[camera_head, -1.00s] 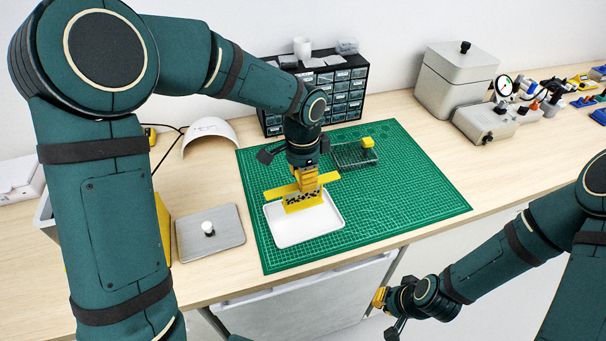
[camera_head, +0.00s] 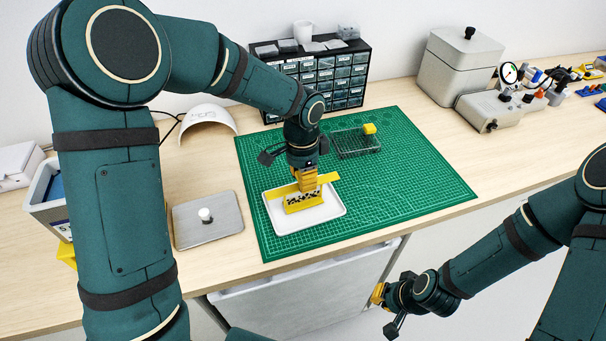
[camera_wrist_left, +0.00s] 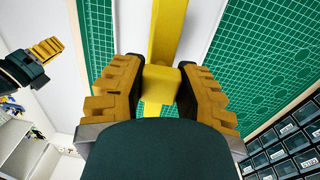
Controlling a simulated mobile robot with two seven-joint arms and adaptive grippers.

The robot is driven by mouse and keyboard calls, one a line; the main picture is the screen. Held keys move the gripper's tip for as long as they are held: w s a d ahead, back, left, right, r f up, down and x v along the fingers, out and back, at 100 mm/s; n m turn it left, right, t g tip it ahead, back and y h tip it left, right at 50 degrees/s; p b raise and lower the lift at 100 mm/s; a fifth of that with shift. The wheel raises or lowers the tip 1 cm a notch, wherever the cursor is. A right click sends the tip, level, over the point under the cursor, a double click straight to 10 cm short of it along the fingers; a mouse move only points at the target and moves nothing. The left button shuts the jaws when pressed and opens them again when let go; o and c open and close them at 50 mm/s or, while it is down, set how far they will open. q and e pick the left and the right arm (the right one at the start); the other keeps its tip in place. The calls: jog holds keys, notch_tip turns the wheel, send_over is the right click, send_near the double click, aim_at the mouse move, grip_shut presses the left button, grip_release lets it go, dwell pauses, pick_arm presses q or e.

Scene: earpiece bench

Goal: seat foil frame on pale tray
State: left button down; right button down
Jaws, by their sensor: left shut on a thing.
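The foil frame (camera_head: 303,204) is a yellow piece with a dark-speckled face and a long yellow crossbar. My left gripper (camera_head: 307,186) is shut on its middle block, which also shows between the fingers in the left wrist view (camera_wrist_left: 161,80). The pale tray (camera_head: 320,217) is a shallow white tray on the green mat. The frame is over the tray, roughly level; I cannot tell whether it touches the tray floor. My right gripper (camera_head: 379,293) hangs in front of the bench, away from the tray; its finger opening is unclear.
A grey plate with a white knob (camera_head: 207,216) lies left of the mat (camera_head: 420,185). A wire rack (camera_head: 355,145) with a yellow block stands behind the tray. A drawer cabinet (camera_head: 330,80) is at the back. The mat's right side is clear.

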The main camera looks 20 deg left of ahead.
pick_arm(q)
jog(key=shift+f, duration=0.1)
jog(key=c, duration=0.7)
grip_release()
jog(key=shift+o, duration=0.2)
notch_tip(320, 180, up, 12)
jog(key=shift+w+a, duration=0.15)
